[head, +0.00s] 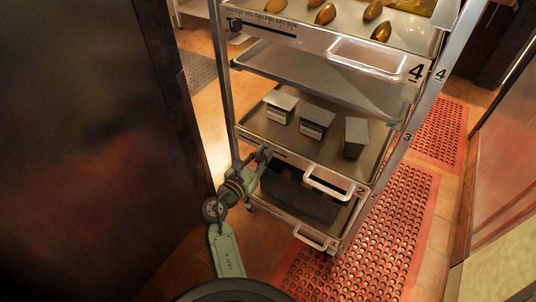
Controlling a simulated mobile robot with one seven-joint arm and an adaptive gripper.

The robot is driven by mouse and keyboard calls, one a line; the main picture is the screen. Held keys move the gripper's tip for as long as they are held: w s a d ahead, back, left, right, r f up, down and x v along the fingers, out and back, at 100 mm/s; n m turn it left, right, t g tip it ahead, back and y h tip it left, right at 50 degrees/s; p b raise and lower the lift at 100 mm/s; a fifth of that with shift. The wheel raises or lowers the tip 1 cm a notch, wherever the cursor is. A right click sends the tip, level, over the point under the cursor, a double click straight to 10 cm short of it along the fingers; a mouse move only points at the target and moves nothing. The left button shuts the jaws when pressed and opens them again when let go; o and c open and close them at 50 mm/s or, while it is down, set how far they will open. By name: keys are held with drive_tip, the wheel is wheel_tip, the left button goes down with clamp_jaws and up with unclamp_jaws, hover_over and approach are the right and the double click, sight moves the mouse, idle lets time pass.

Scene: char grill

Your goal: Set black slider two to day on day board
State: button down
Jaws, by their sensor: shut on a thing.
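Day board two is the narrow front strip (291,160) of the tray marked 2, low on the metal rack; its lettering is too small to read. My gripper (265,154) reaches up to the left part of this strip, with its fingers closed at the strip's face. Black slider two is hidden behind or between the fingers, so its exact day cannot be told. The tray's white handle (328,184) is to the right of my gripper.
The top tray (318,42), marked 4, has its own day board and black slider (236,26) at the left end. Several small boxes (317,120) stand on tray two. A dark bin (302,197) sits below. A dark panel (90,130) stands close on the left.

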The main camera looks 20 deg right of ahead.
drive_tip(key=c, duration=1.5)
unclamp_jaws()
drive_tip(key=shift+d, duration=0.1)
drive_tip(key=shift+s, duration=0.1)
drive_tip(key=v, duration=1.2)
